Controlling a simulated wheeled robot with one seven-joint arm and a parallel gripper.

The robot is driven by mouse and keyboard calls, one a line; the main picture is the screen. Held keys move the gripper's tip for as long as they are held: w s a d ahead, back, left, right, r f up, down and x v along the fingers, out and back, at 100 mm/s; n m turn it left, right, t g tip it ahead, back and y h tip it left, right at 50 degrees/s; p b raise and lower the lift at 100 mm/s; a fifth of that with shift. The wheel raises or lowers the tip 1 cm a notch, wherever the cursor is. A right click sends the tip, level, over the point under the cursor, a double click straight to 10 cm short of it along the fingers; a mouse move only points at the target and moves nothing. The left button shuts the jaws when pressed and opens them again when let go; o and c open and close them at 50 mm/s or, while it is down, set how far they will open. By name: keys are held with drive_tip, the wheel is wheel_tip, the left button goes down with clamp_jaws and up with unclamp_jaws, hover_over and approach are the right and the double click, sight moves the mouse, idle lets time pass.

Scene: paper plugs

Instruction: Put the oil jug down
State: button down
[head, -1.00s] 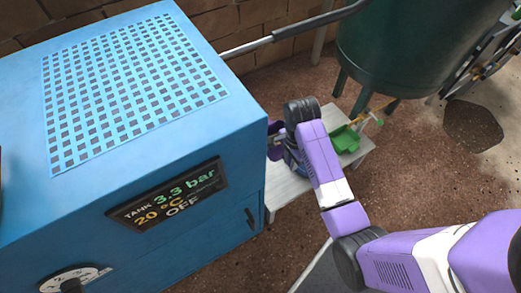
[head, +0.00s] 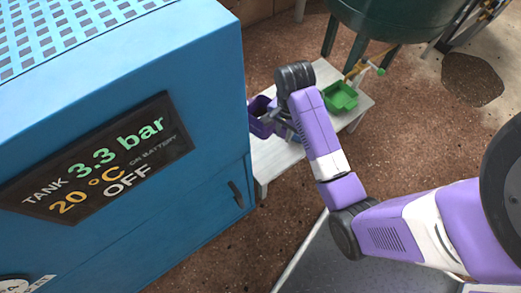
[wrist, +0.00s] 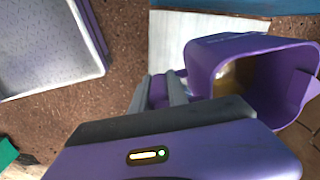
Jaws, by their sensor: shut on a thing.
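The oil jug (head: 261,121) is purple and open at the top. In the wrist view the jug (wrist: 205,65) is at right, with yellowish oil inside. My gripper (wrist: 168,92) is shut on its handle, at the left side of the jug. In the head view my gripper (head: 289,125) is partly hidden by my own wrist. The jug is over the left part of a small pale table (head: 274,164), close to the blue cabinet. I cannot tell whether its base touches the tabletop.
A green open tray (head: 341,97) sits at the right of the tabletop. A blue cabinet (head: 190,190) with a display stands just left of the table. A green tank (head: 385,20) with a yellow tap (head: 362,65) stands behind. Some bare tabletop shows in front of the jug.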

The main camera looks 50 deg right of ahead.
drive_tip(key=shift+w+a+r+n, duration=0.15)
drive_tip(key=shift+r+n, duration=0.15)
drive_tip(key=shift+n, duration=0.2)
drive_tip(key=shift+f, duration=0.2)
wheel_tip(320, 180, down, 20)
drive_tip(key=b, duration=0.7)
drive_tip(key=shift+r+b, duration=0.2)
drive_tip(key=shift+b, duration=0.1)
drive_tip(key=shift+a+f, duration=0.1)
drive_tip(key=c, duration=1.3)
unclamp_jaws()
wheel_tip(320, 180, up, 12)
drive_tip(key=p, duration=0.5)
